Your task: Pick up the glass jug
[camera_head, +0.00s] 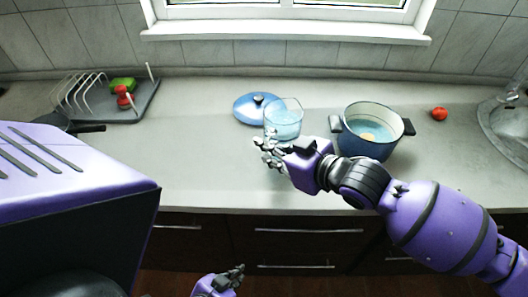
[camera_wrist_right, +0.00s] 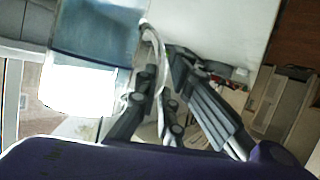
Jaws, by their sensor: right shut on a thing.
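The glass jug (camera_head: 284,122), clear with bluish contents, is on the counter side in front of the window, just right of a blue lid. It also shows large in the right wrist view (camera_wrist_right: 95,35), with its pale curved handle (camera_wrist_right: 152,38) reaching between the dark fingers. My right gripper (camera_head: 266,150) is at the jug's near side, shut on the handle. I cannot tell whether the jug's base touches the counter. My left gripper (camera_head: 238,274) is low at the bottom edge, away from the counter; its finger opening is unclear.
A blue lid (camera_head: 256,108) lies close behind the jug's left side. A blue pot (camera_head: 362,146) with an orange thing inside stands to the right, near my right wrist. A tomato (camera_head: 439,114), sink (camera_head: 487,130) and dish rack (camera_head: 140,108) are farther off. The left-middle counter is clear.

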